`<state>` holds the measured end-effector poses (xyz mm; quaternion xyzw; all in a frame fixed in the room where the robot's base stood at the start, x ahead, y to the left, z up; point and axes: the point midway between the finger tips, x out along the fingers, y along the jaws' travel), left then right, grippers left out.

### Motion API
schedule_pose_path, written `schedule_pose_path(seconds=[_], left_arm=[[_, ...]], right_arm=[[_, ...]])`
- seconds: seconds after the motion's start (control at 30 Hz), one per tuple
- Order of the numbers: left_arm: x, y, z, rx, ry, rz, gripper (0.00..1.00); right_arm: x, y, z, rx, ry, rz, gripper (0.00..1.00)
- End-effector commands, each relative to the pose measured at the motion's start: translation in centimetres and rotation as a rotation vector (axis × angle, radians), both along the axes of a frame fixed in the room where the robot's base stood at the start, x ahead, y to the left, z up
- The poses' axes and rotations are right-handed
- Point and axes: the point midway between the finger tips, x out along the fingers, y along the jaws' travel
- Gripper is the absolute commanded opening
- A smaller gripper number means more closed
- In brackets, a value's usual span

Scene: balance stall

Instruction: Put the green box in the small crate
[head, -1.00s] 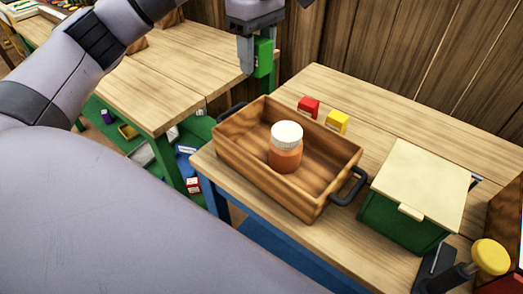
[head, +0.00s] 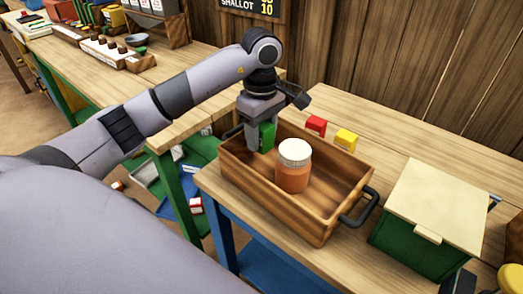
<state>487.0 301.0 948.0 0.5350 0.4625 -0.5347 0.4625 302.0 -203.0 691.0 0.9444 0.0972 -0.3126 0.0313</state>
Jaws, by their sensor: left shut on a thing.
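The small crate (head: 275,204) is a wooden tray with dark handles on the near table. An orange jar with a white lid (head: 294,166) stands inside it. My left gripper (head: 261,146) is shut on the green box (head: 267,136) and points down at the crate's left end. The green box appears within the crate's outline, left of the jar. I cannot tell whether it touches the crate floor. My right gripper is not in view.
A red box (head: 316,125) and a yellow box (head: 346,139) stand behind the crate. A green bin with a cream lid (head: 436,205) is to its right. A second table (head: 150,76) stands to the left, with several items on it.

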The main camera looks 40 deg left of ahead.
Motion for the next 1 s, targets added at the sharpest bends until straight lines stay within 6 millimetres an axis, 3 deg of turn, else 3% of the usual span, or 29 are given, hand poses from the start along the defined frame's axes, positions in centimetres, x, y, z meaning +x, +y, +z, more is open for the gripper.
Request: schedule_pose_path(seconds=[0.4, 0.8, 0.83, 0.87, 0.9, 1.0], left_arm=[[0.0, -0.1, -4.7, -0.001, 0.001, -0.001, 0.15], [0.0, 0.0, -5.3, 0.000, -0.001, -0.001, 0.15], [0.0, 0.0, -5.2, -0.001, -0.001, -0.001, 0.53], [0.0, 0.0, -5.1, -0.001, -0.001, -0.001, 0.63], [0.0, 0.0, -5.1, -0.001, 0.000, -0.001, 0.72], [0.0, 0.0, -5.1, 0.000, 0.000, -0.001, 0.72]], right_arm=[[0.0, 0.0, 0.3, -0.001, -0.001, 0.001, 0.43], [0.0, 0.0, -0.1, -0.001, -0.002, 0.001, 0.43], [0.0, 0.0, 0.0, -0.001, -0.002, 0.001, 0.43], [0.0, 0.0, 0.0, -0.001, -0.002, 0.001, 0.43], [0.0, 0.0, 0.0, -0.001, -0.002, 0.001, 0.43], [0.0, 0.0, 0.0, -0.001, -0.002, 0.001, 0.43]])
